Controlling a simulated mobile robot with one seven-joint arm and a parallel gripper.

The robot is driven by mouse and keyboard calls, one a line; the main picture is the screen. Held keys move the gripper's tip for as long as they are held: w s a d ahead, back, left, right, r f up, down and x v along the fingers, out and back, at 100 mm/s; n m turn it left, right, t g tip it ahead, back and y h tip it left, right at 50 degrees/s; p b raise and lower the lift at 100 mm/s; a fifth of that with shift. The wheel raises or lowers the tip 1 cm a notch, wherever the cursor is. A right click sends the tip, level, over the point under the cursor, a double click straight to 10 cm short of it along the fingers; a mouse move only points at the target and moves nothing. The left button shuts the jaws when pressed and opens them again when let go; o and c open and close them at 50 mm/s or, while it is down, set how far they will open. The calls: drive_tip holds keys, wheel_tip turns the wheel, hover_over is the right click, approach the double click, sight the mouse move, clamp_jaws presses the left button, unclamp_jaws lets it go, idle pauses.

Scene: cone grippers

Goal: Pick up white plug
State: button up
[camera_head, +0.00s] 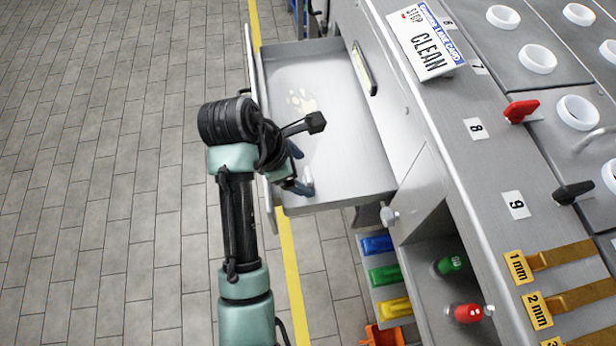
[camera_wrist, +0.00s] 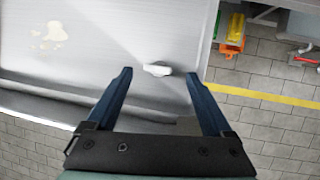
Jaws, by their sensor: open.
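The small white plug (camera_wrist: 157,69) lies on the metal drawer floor (camera_wrist: 110,50), near the drawer's corner. In the wrist view, my gripper (camera_wrist: 159,73) is open, with one blue finger on each side of the plug. The plug appears between the fingertips, with a gap to each; contact is not visible. In the head view, the plug (camera_head: 307,177) shows beside my gripper (camera_head: 301,170), partly hidden by it. I cannot tell the exact height of the fingers above the drawer floor.
The pulled-out drawer (camera_head: 340,120) has raised walls and a pale stain (camera_head: 301,101). Coloured bins (camera_head: 384,274) stand below; open tiled floor lies left.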

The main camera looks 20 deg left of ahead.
sight(307, 175)
drive_tip(key=b+x, duration=0.1)
drive_tip(key=x, duration=0.3)
drive_tip(key=shift+w+f, duration=0.15)
clamp_jaws()
